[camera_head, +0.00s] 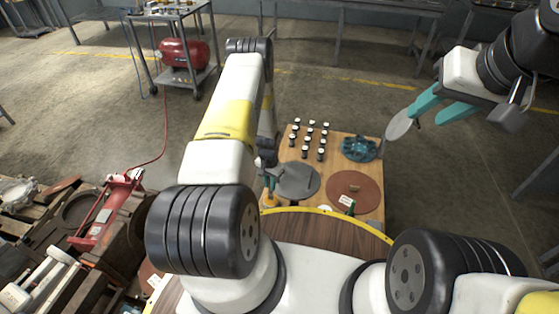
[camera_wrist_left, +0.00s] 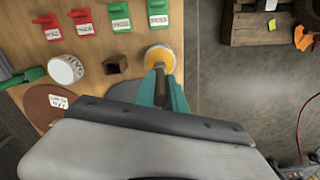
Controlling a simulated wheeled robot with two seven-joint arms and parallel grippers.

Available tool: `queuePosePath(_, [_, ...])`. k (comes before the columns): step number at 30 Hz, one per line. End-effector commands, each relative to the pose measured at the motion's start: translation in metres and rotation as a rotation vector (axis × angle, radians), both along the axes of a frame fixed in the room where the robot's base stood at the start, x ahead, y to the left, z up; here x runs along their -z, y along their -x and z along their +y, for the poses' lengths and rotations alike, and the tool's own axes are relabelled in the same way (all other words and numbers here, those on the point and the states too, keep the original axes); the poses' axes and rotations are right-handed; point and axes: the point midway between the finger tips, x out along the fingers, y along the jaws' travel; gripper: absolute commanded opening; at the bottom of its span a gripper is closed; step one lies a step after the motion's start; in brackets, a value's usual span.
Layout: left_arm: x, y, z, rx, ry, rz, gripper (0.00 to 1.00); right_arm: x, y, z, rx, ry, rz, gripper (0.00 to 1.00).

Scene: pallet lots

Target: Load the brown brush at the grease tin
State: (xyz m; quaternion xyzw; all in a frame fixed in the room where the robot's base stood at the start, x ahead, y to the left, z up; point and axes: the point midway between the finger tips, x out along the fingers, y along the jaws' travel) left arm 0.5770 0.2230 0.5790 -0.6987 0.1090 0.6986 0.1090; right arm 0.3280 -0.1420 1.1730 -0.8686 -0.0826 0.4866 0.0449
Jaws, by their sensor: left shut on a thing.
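In the left wrist view my left gripper (camera_wrist_left: 162,92) has its teal fingers closed on a narrow brown handle, the brown brush (camera_wrist_left: 159,80). The handle points into a round tin with yellow-orange contents and a pale rim, apparently the grease tin (camera_wrist_left: 160,54). The brush's tip is hidden, so its depth in the tin cannot be told. In the head view my left gripper (camera_head: 269,184) is low at the table's left side, partly hidden by its arm.
Red holders (camera_wrist_left: 82,20) and green holders (camera_wrist_left: 120,15) with labels stand near the tin. A white-topped can (camera_wrist_left: 66,70), a small brown block (camera_wrist_left: 116,64) and a brown disc (camera_head: 355,190) are close by. Several dark jars (camera_head: 310,140) and a teal tray (camera_head: 359,148) stand farther back.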

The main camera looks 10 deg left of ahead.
Motion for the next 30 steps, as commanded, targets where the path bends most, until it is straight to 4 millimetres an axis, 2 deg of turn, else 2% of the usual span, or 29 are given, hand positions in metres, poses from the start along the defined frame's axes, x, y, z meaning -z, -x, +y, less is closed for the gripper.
queuePosePath(30, [0.0096,-0.0002,0.0000,0.000,0.000,0.000,0.00,0.0000,0.0000,0.0000,0.000,0.000,0.000,0.38])
